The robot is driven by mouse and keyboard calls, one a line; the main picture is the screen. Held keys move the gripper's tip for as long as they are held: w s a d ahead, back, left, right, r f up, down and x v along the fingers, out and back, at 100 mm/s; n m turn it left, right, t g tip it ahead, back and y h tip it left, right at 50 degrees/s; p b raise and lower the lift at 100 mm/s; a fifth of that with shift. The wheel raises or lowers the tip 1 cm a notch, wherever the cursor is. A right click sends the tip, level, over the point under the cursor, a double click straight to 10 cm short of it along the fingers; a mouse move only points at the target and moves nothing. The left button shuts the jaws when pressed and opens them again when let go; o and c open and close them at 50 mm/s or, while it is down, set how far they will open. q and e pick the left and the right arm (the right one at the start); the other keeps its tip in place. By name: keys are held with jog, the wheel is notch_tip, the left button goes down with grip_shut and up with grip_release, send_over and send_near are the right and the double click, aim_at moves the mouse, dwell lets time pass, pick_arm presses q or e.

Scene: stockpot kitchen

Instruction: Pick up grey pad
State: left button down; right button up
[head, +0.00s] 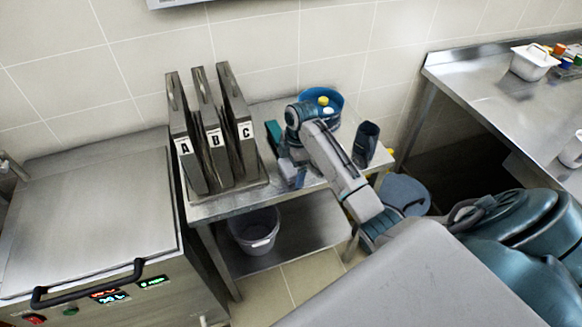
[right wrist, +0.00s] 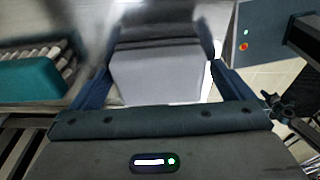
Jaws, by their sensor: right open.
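The grey pad (right wrist: 157,76) shows in the right wrist view as a pale grey block. It lies between the two fingers of my right gripper (right wrist: 160,85), with a gap visible on each side near the fingertips. In the head view my right gripper (head: 291,174) points down over the small steel table, right of the lettered panels. It is open. I cannot make out the pad clearly in the head view, where my arm and gripper cover that spot. My left gripper is not in view.
A teal pad (right wrist: 38,83) lies left of the gripper. Upright panels A (head: 186,135), B (head: 211,135) and C (head: 238,125) stand left on the table. A bucket (head: 253,232) is below.

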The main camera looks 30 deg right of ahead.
aim_at(285, 170)
jog(key=shift+c, duration=0.7)
jog(key=c, duration=0.9)
jog(key=shift+o, duration=0.2)
jog(key=shift+r+b, duration=0.35)
jog(key=shift+r, duration=0.05)
notch_tip(285, 170, up, 2)
jog(key=shift+b, duration=0.55)
jog(key=a, duration=0.1)
jog(key=a+b, duration=0.1)
jog(key=shift+s+a+r, duration=0.25)
jog(key=shift+s+a, duration=0.1)
jog(key=a+p, duration=0.1)
jog(key=s+a+r+p, duration=0.1)
jog(key=a, duration=0.1)
jog(key=a+p, duration=0.1)
jog(key=a, duration=0.1)
jog(key=shift+s+a+r, duration=0.25)
jog(key=shift+s, duration=0.05)
jog(key=s+a+p, duration=0.2)
jog(key=a, duration=0.5)
